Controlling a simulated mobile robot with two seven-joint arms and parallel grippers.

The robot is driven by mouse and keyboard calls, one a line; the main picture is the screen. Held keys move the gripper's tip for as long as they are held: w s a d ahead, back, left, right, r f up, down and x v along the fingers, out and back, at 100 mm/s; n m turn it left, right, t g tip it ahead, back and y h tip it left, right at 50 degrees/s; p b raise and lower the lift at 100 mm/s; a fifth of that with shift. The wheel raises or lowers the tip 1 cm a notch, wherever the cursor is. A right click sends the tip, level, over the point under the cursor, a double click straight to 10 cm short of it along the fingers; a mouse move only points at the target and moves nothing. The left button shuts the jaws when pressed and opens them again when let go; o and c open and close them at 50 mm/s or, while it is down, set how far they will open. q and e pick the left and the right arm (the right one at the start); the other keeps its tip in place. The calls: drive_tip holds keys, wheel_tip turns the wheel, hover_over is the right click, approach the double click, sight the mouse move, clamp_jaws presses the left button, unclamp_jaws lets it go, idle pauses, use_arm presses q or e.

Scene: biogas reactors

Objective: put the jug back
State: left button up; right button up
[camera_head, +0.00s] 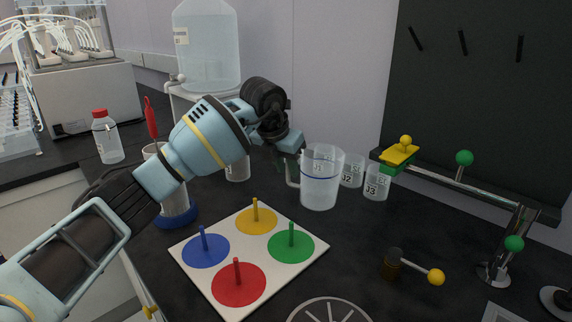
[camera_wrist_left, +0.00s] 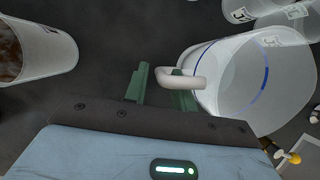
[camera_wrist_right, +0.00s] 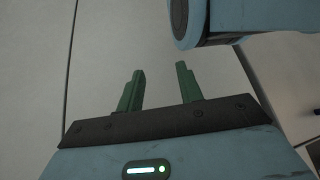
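The clear jug (camera_head: 320,185) with a blue line stands upright on the dark worktop, its handle toward the left. My left gripper (camera_head: 291,148) is at the handle from above. In the left wrist view, the jug (camera_wrist_left: 245,85) is at the right and its pale handle (camera_wrist_left: 180,78) reaches to the fingers. My left gripper (camera_wrist_left: 162,84) looks open, with the handle's outer end at the gap between its fingertips; contact cannot be told. My right gripper (camera_wrist_right: 160,88) is open and empty, away from the worktop.
Beakers J2 (camera_head: 351,172) and J3 (camera_head: 376,182) stand close right of the jug. A white board with coloured discs and pegs (camera_head: 249,255) lies in front. A red-capped bottle (camera_head: 106,140) stands left. A metal rail with coloured knobs (camera_head: 465,185) is at right.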

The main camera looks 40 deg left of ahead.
use_arm(q)
drive_tip(key=shift+o, duration=0.3)
drive_tip(key=shift+r, duration=0.3)
drive_tip(key=p+v, duration=0.1)
drive_tip(key=v, duration=1)
drive_tip(key=shift+s+r, duration=0.2)
drive_tip(key=shift+r, duration=0.15)
